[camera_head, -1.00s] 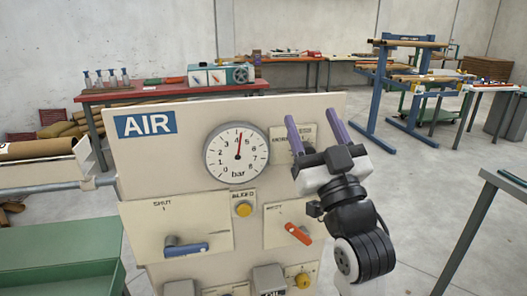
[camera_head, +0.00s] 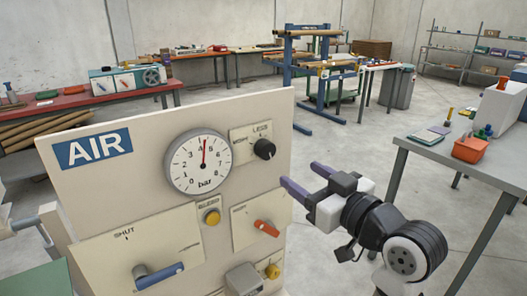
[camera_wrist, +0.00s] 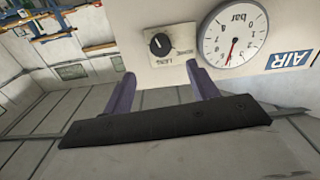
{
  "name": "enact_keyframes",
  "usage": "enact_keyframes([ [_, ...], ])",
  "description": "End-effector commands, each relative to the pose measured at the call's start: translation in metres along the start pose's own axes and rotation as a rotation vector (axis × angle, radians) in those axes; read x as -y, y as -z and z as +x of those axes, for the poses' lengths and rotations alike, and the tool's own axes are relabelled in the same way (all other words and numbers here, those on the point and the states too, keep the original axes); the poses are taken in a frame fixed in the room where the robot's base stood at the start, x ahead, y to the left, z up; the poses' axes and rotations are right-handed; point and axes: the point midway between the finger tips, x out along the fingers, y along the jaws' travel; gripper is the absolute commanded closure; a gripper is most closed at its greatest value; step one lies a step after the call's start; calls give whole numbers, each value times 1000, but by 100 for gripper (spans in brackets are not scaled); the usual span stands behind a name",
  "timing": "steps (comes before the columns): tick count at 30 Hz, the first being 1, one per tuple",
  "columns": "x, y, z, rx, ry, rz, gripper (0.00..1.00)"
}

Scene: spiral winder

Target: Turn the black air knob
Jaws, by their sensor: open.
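The black air knob (camera_head: 264,149) sits on a small plate marked LESS and MORE at the upper right of the beige AIR panel (camera_head: 110,195). A white pointer line shows on it in the wrist view (camera_wrist: 160,44). My gripper (camera_head: 302,178) has two purple fingers, open and empty. In the head view it is right of and below the knob, near the panel's right edge. In the wrist view the knob appears beyond the fingers and between them, apart from both. The round bar gauge (camera_head: 197,162) left of the knob has its red needle near 4 to 5.
Below are a yellow button (camera_head: 212,217), a red-orange lever (camera_head: 266,228) and a blue lever (camera_head: 158,277) on the same panel. A grey table (camera_head: 440,165) with an orange bin (camera_head: 472,149) stands at the right. Open floor lies between it and the panel.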

Motion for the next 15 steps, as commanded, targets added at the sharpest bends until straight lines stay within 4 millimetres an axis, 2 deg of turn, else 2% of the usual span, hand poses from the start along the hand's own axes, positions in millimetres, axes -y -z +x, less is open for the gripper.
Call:
enact_keyframes([
  [9, 1, 3, 70, 0, 4, 3, 41],
  [15, 0, 2, 102, -1, 1, 2, 41],
])
